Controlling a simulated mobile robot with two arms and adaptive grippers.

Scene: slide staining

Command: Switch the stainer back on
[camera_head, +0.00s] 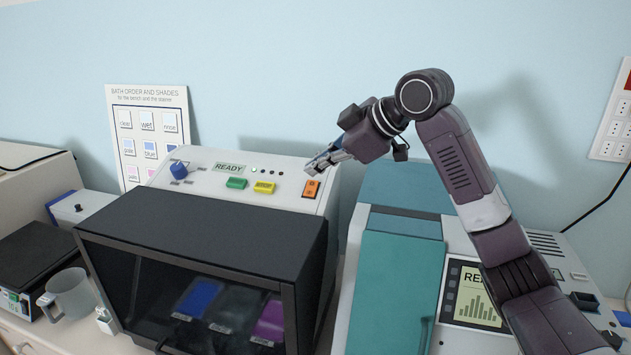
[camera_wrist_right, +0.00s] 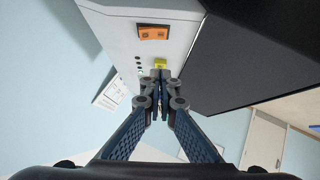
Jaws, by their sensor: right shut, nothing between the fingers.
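The stainer (camera_head: 200,235) is a white and black machine with a dark window at its front. Its sloped top panel carries a READY display (camera_head: 229,168), a blue knob (camera_head: 179,170), a green button (camera_head: 236,183), a yellow button (camera_head: 265,187) and an orange rocker switch (camera_head: 311,188) at the right end. The orange switch also shows in the right wrist view (camera_wrist_right: 154,32), with the yellow button (camera_wrist_right: 160,64) just past the fingertips. My right gripper (camera_head: 312,168) is shut and empty, just above and behind the orange switch; contact cannot be told. My left gripper is not in view.
A teal and white machine (camera_head: 390,285) with a bar-graph screen stands right of the stainer. A grey mug (camera_head: 70,295) and a black-topped scale (camera_head: 35,260) stand at left. Colored baths show through the stainer's window.

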